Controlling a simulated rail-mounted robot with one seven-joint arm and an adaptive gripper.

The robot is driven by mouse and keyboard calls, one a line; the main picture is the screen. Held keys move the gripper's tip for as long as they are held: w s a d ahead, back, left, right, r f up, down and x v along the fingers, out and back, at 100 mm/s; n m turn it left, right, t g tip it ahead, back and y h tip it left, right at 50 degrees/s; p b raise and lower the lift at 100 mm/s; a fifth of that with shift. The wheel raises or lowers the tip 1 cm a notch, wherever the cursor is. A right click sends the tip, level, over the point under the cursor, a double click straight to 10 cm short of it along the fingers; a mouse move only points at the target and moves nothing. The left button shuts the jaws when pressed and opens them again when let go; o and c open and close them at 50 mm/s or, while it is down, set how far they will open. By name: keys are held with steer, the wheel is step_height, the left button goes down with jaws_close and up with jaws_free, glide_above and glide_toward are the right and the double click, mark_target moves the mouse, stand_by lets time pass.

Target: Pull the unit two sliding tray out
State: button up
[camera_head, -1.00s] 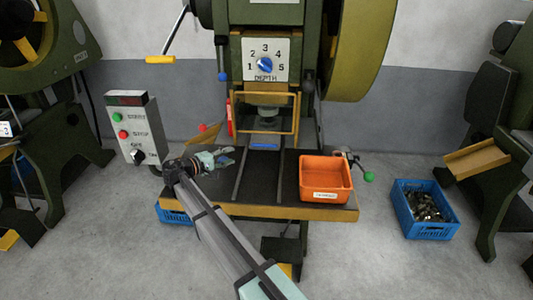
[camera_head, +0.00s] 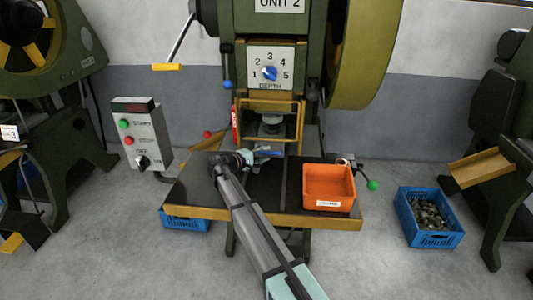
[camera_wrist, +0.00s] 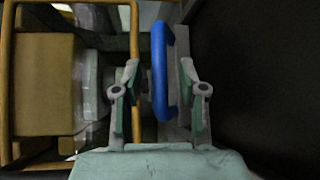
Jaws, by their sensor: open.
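The unit two press stands in the middle of the head view, with a "UNIT 2" sign (camera_head: 279,4) at its top. The sliding tray's blue handle (camera_head: 270,152) shows low in front of the press opening, above the dark rails. In the wrist view the blue handle (camera_wrist: 160,70) lies between the two fingers of my gripper (camera_wrist: 161,95). The fingers are apart, and I cannot tell whether either touches the handle. In the head view my gripper (camera_head: 252,157) is at the handle's left end. The tray's body is mostly hidden behind the yellow guard frame.
The yellow guard frame (camera_head: 269,104) stands around the press opening. An orange bin (camera_head: 328,188) sits on the black table's right side. A control box (camera_head: 141,135) stands left of the table. A blue crate of parts (camera_head: 429,217) is on the floor at right.

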steer(key=shift+w+d+f, duration=0.1)
steer(key=shift+w+d, duration=0.35)
steer(key=shift+d, duration=0.1)
steer(key=shift+c, duration=0.3)
jaws_close()
steer(key=shift+s, duration=0.1)
